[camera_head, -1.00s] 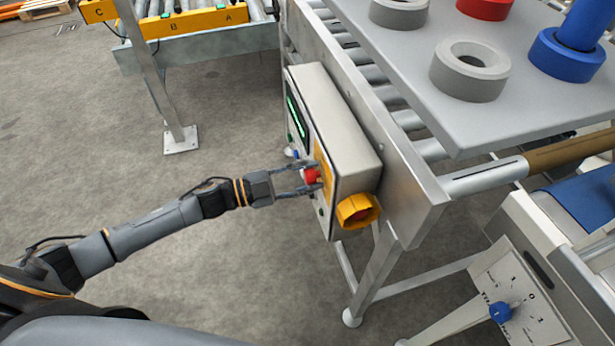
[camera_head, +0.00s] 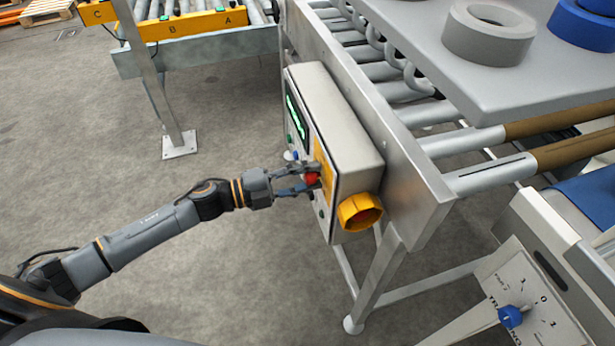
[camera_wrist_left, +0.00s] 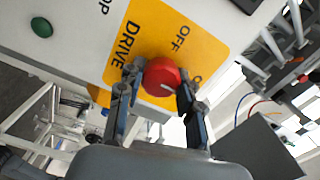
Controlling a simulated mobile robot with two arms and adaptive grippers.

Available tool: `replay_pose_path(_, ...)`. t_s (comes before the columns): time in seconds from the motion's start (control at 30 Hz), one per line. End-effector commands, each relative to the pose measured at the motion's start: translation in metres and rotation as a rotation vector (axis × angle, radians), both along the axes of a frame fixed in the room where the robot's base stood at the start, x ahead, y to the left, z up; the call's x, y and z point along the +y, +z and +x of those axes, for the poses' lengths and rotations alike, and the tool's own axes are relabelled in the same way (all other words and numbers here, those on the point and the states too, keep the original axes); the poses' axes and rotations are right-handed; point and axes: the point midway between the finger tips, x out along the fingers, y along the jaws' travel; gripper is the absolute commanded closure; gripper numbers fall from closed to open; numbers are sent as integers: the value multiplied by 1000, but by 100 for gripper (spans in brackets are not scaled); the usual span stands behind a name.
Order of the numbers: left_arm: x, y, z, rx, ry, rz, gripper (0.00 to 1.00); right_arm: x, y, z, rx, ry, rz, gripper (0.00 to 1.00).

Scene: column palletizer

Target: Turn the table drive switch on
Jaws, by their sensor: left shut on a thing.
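The red drive switch knob (camera_head: 312,180) sits on a yellow plate on the front of a grey control box (camera_head: 345,135) fixed to the conveyor side. A second position label is mostly hidden behind a finger. My left gripper (camera_head: 308,181) is shut on the knob, one finger on each side; its fingers also show in the left wrist view (camera_wrist_left: 158,95). My right gripper is not in view.
A green button (camera_wrist_left: 41,27) is beside the label. A grey plate (camera_head: 480,85) carrying rings lies on the conveyor rollers. A panel with a blue knob (camera_head: 511,316) stands at lower right.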

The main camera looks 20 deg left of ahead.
Motion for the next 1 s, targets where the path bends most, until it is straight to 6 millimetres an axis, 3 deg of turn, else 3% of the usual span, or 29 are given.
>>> replay_pose_path(0.43,0,-1,-1,-9,-1,8,96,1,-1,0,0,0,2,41)
replay_pose_path(0.47,0,-1,-1,-9,-1,8,60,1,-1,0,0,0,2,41)
replay_pose_path(0.57,0,-1,0,-8,-1,8,41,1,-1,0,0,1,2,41)
replay_pose_path(1.0,9,-1,-6,-6,1,8,41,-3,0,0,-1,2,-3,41)
